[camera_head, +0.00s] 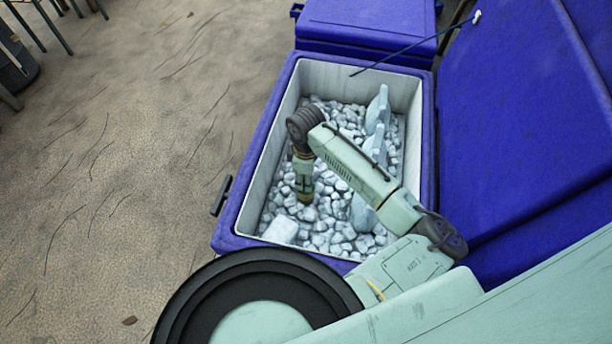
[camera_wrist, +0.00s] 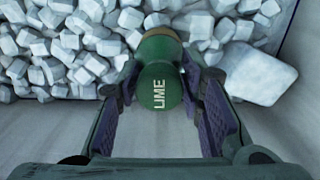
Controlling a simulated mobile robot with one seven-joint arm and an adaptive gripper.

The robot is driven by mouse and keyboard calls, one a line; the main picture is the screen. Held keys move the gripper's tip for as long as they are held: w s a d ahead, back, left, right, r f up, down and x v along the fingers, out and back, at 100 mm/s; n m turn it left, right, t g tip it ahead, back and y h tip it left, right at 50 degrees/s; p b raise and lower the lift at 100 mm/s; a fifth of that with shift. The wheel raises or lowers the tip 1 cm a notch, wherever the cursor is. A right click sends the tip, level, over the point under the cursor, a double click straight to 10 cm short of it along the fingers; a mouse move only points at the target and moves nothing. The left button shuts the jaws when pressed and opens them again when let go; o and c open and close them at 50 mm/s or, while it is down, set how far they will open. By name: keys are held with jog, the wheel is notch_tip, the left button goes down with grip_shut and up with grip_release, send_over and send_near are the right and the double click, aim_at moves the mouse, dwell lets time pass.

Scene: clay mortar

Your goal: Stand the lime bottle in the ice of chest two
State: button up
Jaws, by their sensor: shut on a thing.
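The lime bottle (camera_wrist: 158,88) is green with "LIME" in pale letters and shows between my fingers in the wrist view. My gripper (camera_wrist: 160,90) is shut on it, with a dark ridged pad on each side. In the head view my gripper (camera_head: 303,178) points down inside an open blue chest (camera_head: 245,205) with a pale inner wall. The bottle's lower end is at or just above the ice (camera_head: 325,225); I cannot tell whether it touches. No chest number is readable.
Large pale slabs (camera_head: 378,110) stand up from the ice on the right side, and a flat block (camera_head: 281,229) lies near the front left corner. A raised blue lid (camera_head: 530,110) is at the right. Another blue chest (camera_head: 365,25) is behind. Open ground lies left.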

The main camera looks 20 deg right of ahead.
jog(key=o, duration=1.2)
jog(key=shift+o, duration=0.5)
jog(key=o, duration=0.4)
notch_tip(320, 180, up, 27)
jog(key=p, duration=2.1)
